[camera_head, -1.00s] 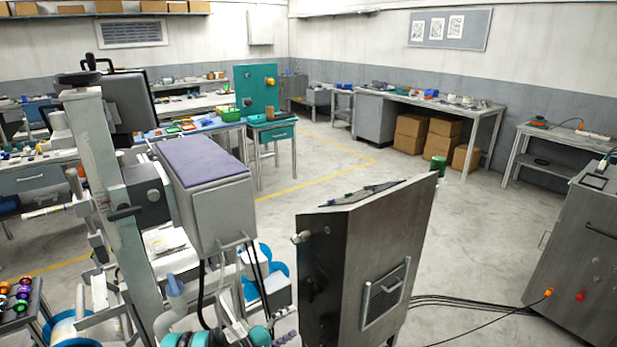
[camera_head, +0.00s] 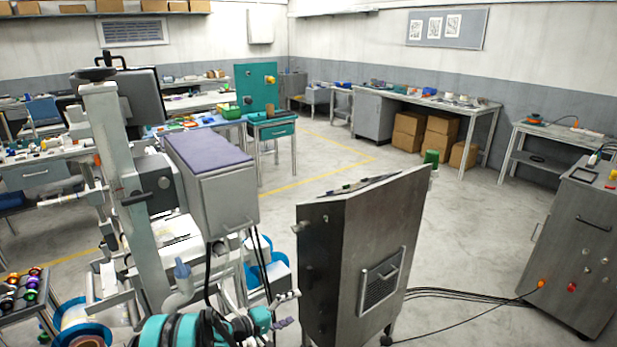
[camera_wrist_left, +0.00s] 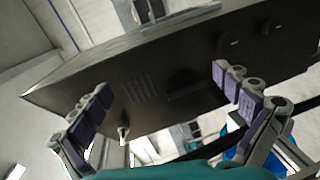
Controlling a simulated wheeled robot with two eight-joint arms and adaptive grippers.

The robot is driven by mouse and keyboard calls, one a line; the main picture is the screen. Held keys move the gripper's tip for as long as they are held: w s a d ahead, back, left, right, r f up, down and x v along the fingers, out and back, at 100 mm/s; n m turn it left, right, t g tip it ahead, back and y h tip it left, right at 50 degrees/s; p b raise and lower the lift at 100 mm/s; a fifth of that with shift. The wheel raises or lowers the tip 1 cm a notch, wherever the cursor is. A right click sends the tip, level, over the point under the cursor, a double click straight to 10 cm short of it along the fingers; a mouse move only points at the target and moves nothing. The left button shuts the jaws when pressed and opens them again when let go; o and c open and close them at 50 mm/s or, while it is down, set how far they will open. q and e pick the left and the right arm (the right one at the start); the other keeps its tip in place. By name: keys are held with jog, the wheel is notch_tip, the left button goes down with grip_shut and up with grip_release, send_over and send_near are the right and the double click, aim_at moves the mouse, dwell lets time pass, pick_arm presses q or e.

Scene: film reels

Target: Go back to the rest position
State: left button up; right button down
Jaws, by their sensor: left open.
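My left gripper (camera_head: 290,309) shows at the bottom centre of the head view, at the end of my teal and black arm. It is beside the left side of a dark metal cabinet (camera_head: 330,270). In the left wrist view the two purple-padded fingers of the left gripper (camera_wrist_left: 163,88) are spread wide with nothing between them. A dark panel (camera_wrist_left: 150,95) with slots fills the background behind the fingers; contact with it cannot be told. My right gripper is not in view.
A grey machine with a purple top (camera_head: 215,205) stands left of the cabinet. A steel cabinet (camera_head: 575,250) stands at the right, with cables on the floor between. A rack of coloured spools (camera_head: 22,300) is at lower left. The floor (camera_head: 480,235) behind the cabinet is clear.

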pick_arm(q)
jog(key=s+a+r+m+g+y, duration=0.25)
jog(key=s+r+y, duration=0.35)
jog(key=s+r, duration=0.85)
jog(key=s+a+r+m+y, duration=0.1)
jog(key=s+a+y, duration=0.2)
jog(key=s, duration=0.8)
jog(key=s+a+r+m+y, duration=0.1)
jog(key=s+a+m+y, duration=0.1)
jog(key=s+a+y, duration=0.2)
jog(key=s+a, duration=0.3)
jog(key=s, duration=0.4)
jog(key=shift+a+r, duration=0.2)
jog(key=shift+r, duration=0.05)
